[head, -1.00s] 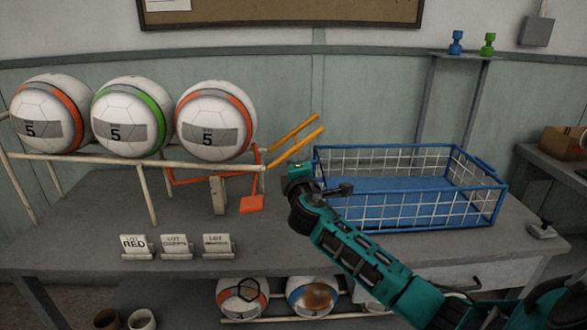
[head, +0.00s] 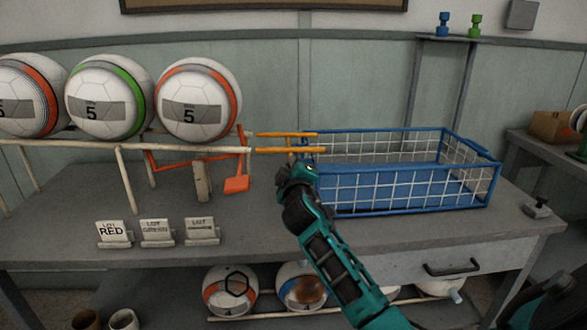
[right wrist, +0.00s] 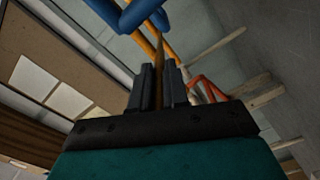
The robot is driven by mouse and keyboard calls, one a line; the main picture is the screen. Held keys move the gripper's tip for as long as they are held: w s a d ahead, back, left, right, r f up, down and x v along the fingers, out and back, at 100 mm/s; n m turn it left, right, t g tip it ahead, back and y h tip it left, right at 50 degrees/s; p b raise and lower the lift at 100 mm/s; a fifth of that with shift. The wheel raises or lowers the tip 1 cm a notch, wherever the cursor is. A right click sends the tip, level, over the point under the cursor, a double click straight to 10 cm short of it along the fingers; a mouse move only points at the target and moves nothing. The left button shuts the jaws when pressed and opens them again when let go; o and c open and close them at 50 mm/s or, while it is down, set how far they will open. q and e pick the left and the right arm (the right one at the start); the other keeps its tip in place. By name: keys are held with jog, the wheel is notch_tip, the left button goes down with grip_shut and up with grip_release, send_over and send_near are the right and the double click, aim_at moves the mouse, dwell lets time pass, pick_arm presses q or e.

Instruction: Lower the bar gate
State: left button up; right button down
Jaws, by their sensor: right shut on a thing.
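The bar gate, a pair of yellow-orange bars (head: 285,150), lies about level between the end of the ball rack (head: 120,148) and the left rim of the blue wire basket (head: 400,206). Its far ends reach the basket rim; I cannot tell if they touch it. My right gripper (head: 297,170) is just below the bars at the basket's left corner. In the right wrist view its fingers (right wrist: 158,88) are shut on a thin orange part of the bar gate (right wrist: 158,55). My left gripper is not in view.
Several white balls stand on the rack, the nearest with an orange stripe (head: 197,85). A red-orange frame with a paddle (head: 237,185) hangs at the rack's end. Label stands (head: 157,230) line the table front. A blue rim (right wrist: 130,14) is close above my right fingers.

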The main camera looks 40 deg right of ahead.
dwell(0.5)
jog(key=c, duration=1.1)
grip_release()
jog(key=shift+f, duration=0.1)
jog(key=p+v, duration=0.1)
jog(key=v, duration=1.2)
jog(key=shift+p, duration=0.3)
